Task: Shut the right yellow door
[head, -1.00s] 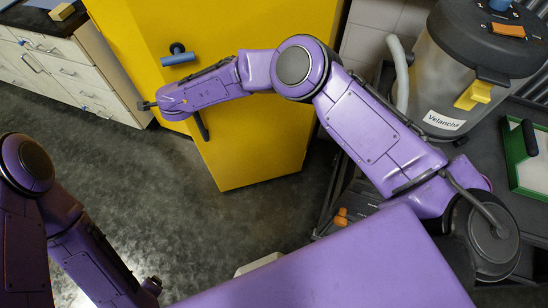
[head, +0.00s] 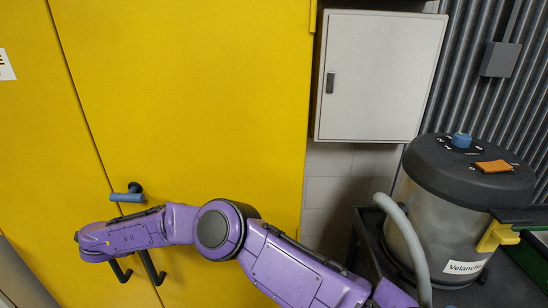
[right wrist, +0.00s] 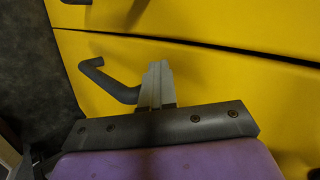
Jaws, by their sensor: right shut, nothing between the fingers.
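The right yellow door (head: 215,100) fills the middle of the head view. It lies flush or nearly flush with the left yellow door (head: 40,130); a thin dark seam runs between them. A blue handle (head: 127,196) sits on the right door near the seam. Two dark handles (head: 152,268) hang lower, partly hidden by my right arm. My right gripper (head: 78,238) is at the doors near the seam. In the right wrist view its fingers (right wrist: 158,82) are shut and empty, beside a dark bent handle (right wrist: 108,82); contact is unclear. My left gripper is out of view.
A pale wall box (head: 375,80) hangs right of the doors. A grey vacuum-like canister (head: 430,215) with a hose (head: 405,240) stands on a dark surface at the right. A corrugated wall is behind it.

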